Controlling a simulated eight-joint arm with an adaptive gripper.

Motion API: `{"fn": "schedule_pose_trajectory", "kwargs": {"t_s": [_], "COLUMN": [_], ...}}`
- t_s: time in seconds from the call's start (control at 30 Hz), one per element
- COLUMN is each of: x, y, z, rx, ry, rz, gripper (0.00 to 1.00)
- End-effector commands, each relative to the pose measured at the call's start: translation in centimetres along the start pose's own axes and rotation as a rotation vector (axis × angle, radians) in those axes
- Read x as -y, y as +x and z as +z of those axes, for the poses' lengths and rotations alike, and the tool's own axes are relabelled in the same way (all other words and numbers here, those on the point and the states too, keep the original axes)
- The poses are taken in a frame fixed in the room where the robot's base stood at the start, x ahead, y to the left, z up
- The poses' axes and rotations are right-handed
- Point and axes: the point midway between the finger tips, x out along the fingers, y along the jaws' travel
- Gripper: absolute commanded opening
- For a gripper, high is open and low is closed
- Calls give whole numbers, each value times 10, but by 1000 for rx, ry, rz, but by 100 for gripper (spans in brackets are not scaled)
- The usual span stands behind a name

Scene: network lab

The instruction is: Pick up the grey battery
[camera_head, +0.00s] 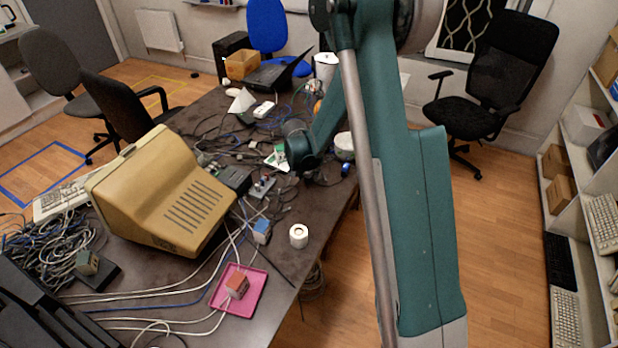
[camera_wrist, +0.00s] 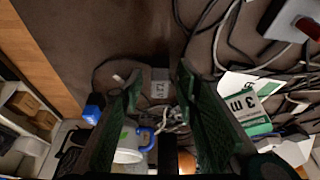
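The grey battery (camera_wrist: 160,84) is a small grey block with pale lettering on its face, lying on the dark table top in the wrist view. My gripper (camera_wrist: 157,76) is open, with its two green-lined fingers on either side of the battery. The battery appears between and just beyond the fingertips; I cannot tell whether either finger touches it. In the head view my arm covers this part of the table, and I cannot make out the battery there.
Close by are a white mug-like thing with a blue handle (camera_wrist: 128,148), a blue object (camera_wrist: 92,112), a green and white box (camera_wrist: 246,110) and loose cables. A beige monitor (camera_head: 165,190), white cylinder (camera_head: 298,236) and pink tray (camera_head: 255,297) stand nearer the front.

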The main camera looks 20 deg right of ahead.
Motion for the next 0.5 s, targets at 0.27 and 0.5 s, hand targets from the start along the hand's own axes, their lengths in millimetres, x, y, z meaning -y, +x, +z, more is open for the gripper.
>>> {"fn": "schedule_pose_trajectory", "kwargs": {"t_s": [0.27, 0.5], "x": [0, 0], "y": [0, 0], "z": [0, 0], "rx": [0, 0], "ry": [0, 0], "rz": [0, 0], "gripper": [32, 24]}}
